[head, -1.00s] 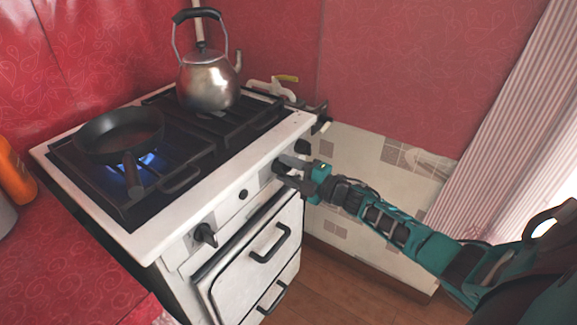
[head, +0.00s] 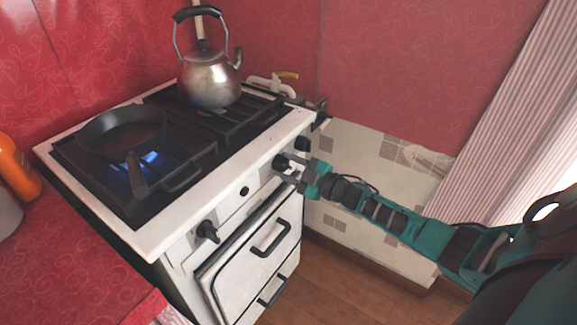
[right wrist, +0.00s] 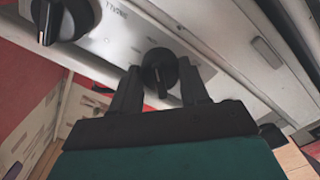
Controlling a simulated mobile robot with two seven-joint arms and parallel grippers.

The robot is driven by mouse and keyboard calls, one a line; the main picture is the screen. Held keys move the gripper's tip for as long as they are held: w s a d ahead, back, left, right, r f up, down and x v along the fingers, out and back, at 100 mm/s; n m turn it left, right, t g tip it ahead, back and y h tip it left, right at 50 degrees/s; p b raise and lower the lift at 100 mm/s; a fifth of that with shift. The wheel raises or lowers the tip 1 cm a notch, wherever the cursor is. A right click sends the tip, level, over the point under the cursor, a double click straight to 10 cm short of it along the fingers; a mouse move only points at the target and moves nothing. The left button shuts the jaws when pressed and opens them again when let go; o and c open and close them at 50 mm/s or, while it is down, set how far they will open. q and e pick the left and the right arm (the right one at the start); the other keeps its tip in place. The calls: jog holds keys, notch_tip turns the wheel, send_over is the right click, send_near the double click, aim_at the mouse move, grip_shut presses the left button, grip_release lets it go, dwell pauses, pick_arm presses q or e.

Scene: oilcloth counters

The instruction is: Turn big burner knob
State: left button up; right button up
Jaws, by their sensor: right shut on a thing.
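The white stove (head: 150,235) carries several black knobs along its front panel. One black knob (head: 280,162) is at the tip of my right gripper (head: 291,171). In the right wrist view this knob (right wrist: 160,72) sits between the two fingers of the gripper (right wrist: 160,88), its grip bar pointing down toward the palm. The gripper is shut on it. Another black knob (head: 303,144) is just beyond, and it shows larger with a white mark in the right wrist view (right wrist: 60,20). A further knob (head: 208,231) is at the near left. My left gripper is out of view.
A black pan (head: 123,131) stands over a blue flame (head: 133,170). A metal kettle (head: 208,80) stands at the back, its base faintly bluish. Oven handles (head: 269,239) stick out below the knobs. A red counter (head: 75,255) adjoins the stove.

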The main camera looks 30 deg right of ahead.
dwell(0.3)
jog(key=o, duration=1.1)
jog(key=shift+c, duration=0.2)
